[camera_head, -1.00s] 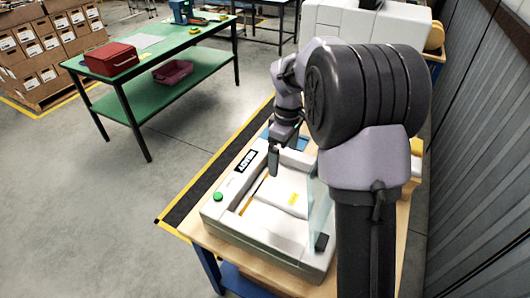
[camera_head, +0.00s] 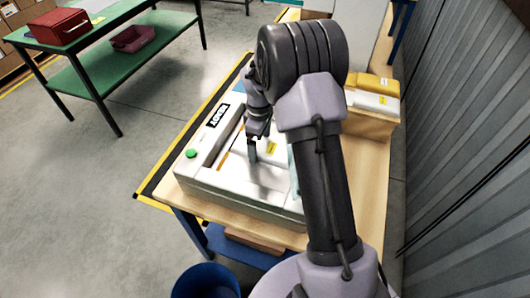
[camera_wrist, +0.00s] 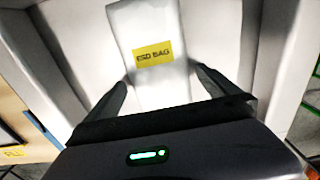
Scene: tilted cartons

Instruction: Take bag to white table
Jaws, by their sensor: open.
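The bag (camera_wrist: 152,27) is a white, flat packet with a yellow "ESD BAG" label. It lies in the recess of a pale grey machine (camera_head: 190,178) on a wooden-topped bench. My gripper (camera_head: 252,158) is down in that recess over the bag. In the wrist view the two dark fingers of my gripper (camera_wrist: 161,78) are apart, one on each side of the bag. I cannot tell whether they touch it. A white table is not clearly in view.
Yellow and white packets (camera_head: 377,92) sit in a carton right of my arm. A green table (camera_head: 100,25) with a red box (camera_head: 58,27) stands at upper left. A blue bin (camera_head: 206,282) stands below the bench. Open floor (camera_head: 60,200) lies at left.

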